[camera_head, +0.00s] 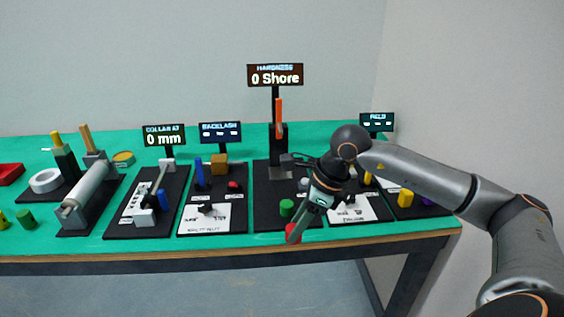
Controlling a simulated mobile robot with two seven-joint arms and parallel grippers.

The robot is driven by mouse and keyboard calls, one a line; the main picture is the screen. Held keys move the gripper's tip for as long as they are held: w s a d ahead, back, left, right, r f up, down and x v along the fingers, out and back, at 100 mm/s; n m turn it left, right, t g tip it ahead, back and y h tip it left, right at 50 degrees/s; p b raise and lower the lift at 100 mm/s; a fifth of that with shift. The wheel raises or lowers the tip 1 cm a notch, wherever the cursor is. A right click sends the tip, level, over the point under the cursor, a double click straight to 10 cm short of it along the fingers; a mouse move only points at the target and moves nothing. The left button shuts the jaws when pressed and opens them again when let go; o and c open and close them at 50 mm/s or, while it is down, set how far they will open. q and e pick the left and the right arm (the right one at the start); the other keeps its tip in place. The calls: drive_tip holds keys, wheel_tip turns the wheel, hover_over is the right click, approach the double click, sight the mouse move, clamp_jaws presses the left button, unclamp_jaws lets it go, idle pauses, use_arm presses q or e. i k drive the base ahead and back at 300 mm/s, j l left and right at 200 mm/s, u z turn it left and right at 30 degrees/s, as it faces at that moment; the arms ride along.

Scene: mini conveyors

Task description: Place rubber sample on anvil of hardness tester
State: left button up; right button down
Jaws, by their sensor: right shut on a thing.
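The hardness tester (279,141) stands at the back of a black board, with an orange part on its column and a "HARDNESS 0 Shore" display (275,76) above. Its light grey anvil (279,173) is low at the column's foot, and nothing is seen on it. My right gripper (295,235) points down-left over the table's front edge, in front of the tester board. It is shut on a small red piece (291,233), probably the rubber sample, mostly hidden by the fingers. A green cylinder (286,207) stands on the board behind the fingertips. My left gripper is out of view.
Other boards stand left of the tester, with "BACKLASH" (220,132) and "0 mm" (164,135) displays. A roller rig (88,190) is farther left. My right arm covers part of the boards to the right, near a yellow cylinder (405,197).

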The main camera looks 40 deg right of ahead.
sight(281, 174)
drive_tip(key=i+l, duration=0.85)
drive_tip(key=l, duration=0.25)
